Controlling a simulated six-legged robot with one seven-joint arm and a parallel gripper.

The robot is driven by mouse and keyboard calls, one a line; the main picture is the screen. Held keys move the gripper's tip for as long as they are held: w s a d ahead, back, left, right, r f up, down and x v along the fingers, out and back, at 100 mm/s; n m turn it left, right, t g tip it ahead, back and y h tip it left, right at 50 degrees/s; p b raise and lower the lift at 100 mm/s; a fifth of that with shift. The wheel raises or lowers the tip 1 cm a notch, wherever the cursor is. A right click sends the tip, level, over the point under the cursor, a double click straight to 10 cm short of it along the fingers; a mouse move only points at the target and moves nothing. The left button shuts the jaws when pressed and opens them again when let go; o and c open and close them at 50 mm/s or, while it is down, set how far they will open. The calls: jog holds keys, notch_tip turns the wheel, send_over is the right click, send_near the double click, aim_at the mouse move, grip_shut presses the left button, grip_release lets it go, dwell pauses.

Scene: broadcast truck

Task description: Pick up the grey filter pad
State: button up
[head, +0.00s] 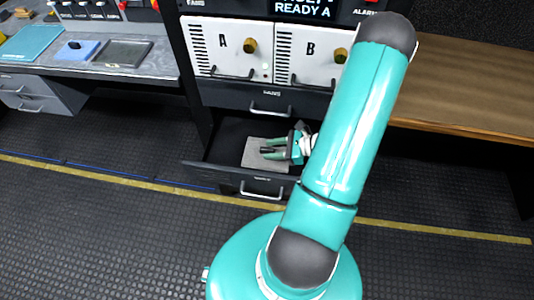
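The grey filter pad (254,162) is a flat, light grey square lying in the open drawer (262,186) under the rack. My gripper (266,149) reaches into the drawer from the right, over the right part of the pad, with its fingers pointing left. Its two teal fingers are apart, with part of the pad showing between and beside them. I cannot tell whether the fingers touch the pad. The gripper hides some of the pad's upper right part.
Rack modules A (222,48) and B (307,55), with handles and knobs, stand above a closed drawer (262,99). A console desk (150,66) is at the left, and a wooden bench (470,85) at the right. The dark floor (90,235) in front is clear.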

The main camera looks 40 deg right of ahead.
jog(key=shift+x, duration=1.1)
jog(key=shift+c, duration=0.2)
grip_shut()
jog(key=shift+r, duration=0.1)
